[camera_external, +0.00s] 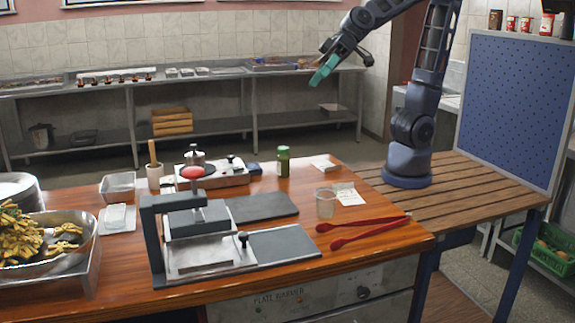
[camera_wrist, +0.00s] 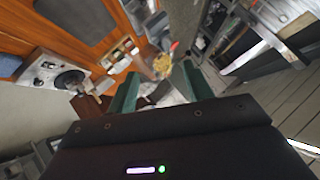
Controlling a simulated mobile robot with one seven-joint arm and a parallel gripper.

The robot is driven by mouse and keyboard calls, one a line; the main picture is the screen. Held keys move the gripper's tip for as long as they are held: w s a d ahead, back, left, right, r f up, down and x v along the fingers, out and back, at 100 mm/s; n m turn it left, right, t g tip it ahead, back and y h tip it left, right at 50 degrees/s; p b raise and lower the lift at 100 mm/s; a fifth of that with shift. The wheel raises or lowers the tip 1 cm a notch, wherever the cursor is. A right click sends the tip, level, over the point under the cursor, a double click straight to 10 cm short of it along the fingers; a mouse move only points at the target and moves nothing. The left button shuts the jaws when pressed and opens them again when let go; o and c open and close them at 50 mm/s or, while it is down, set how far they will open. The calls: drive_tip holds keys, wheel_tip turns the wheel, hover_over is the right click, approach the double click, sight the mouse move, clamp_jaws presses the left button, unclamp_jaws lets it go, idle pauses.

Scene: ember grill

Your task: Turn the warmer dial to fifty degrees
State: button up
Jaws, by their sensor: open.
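The plate warmer (camera_external: 320,293) is a worn metal drawer-like front under the wooden counter, with "PLATE WARMER" lettering, small coloured lights and a dark round dial (camera_external: 363,292) on its right part. The dial's scale and pointer are too small to read. My gripper (camera_external: 322,72), with teal fingers, is raised high above and behind the counter, far from the dial. In the wrist view my gripper's (camera_wrist: 160,90) two fingers stand apart with nothing between them. A metal unit with a dark round part (camera_wrist: 70,80) shows at left there; I cannot tell if it is the warmer.
On the counter (camera_external: 345,262) lie red tongs (camera_external: 358,232), a clear cup (camera_external: 326,203), and dark plates (camera_external: 262,206). A press with a dark frame (camera_external: 154,235) stands at the front. A green-labelled jar (camera_external: 283,161) stands behind. The space before the warmer front looks clear.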

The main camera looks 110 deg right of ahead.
drive_tip(key=w+a+f+m+t, duration=0.15)
drive_tip(key=w+a+m, duration=0.25)
drive_tip(key=w+a, duration=0.7)
drive_tip(key=w+a+f+m+h, duration=0.3)
drive_tip(key=w+a+f+m, duration=0.25)
drive_tip(key=a+f, duration=0.3)
drive_tip(key=m+g+h, duration=0.7)
drive_tip(key=g, duration=0.4)
approach(366, 291)
drive_tip(key=shift+n, duration=0.25)
drive_tip(key=x, duration=0.9)
drive_tip(key=shift+d+f, duration=0.15)
drive_tip(key=shift+f, duration=0.05)
drive_tip(key=shift+c, duration=0.4)
drive_tip(key=c, duration=0.9)
drive_tip(key=shift+o, duration=0.2)
drive_tip(key=shift+t, duration=0.25)
